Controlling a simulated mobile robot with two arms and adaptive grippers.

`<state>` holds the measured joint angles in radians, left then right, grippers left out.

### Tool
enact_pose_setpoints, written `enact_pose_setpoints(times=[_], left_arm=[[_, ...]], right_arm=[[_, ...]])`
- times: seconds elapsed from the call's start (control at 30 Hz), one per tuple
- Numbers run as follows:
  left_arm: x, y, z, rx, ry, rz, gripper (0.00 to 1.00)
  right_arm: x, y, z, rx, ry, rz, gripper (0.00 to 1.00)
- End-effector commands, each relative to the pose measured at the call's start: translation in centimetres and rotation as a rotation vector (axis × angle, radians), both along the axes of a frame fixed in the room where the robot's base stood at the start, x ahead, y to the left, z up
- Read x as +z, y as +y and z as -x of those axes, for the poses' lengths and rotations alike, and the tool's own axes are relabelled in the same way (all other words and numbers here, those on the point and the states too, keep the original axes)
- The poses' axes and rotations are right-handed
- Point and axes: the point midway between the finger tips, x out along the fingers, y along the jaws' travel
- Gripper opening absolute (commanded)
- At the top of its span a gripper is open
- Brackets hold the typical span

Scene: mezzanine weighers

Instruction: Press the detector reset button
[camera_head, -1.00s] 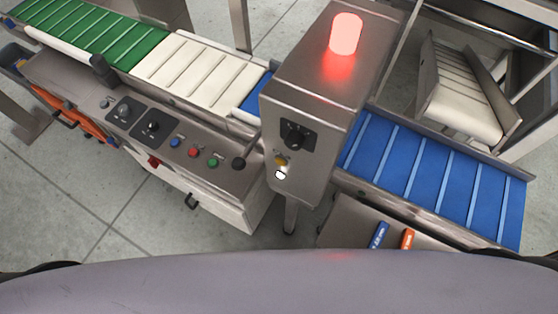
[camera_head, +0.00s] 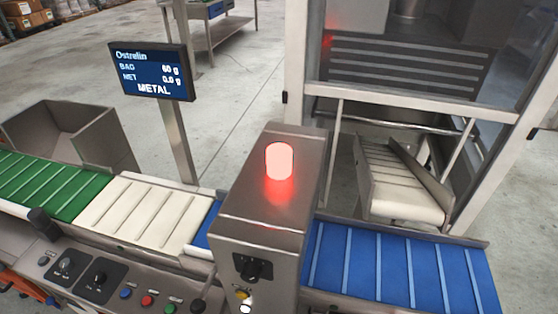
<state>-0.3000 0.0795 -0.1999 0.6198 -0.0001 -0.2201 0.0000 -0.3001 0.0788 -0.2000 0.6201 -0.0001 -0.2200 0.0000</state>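The metal detector housing (camera_head: 262,222) stands over the conveyor, a steel box with a lit red lamp (camera_head: 279,161) on top. Its front carries a black rotary switch (camera_head: 252,267). Below the switch are a small yellow button (camera_head: 243,295) and a white button (camera_head: 246,308), the white one close to the bottom edge of the view. I cannot read any label saying which is the reset. Neither of my grippers is in view.
Green (camera_head: 40,185), white (camera_head: 145,215) and blue (camera_head: 400,268) belts run left to right through the housing. A control panel (camera_head: 115,292) with knobs and coloured buttons is at lower left. A steel bin (camera_head: 75,140) stands behind the belts.

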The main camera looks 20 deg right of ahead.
Motion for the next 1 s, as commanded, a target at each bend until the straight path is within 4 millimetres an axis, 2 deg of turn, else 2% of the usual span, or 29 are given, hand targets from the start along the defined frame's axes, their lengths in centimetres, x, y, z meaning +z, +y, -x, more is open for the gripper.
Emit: enact_pose_setpoints(times=[0.3,1.0], left_arm=[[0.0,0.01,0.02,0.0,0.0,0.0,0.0],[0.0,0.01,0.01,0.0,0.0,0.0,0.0]], right_arm=[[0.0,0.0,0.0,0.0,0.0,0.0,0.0],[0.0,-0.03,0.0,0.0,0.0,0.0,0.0]])
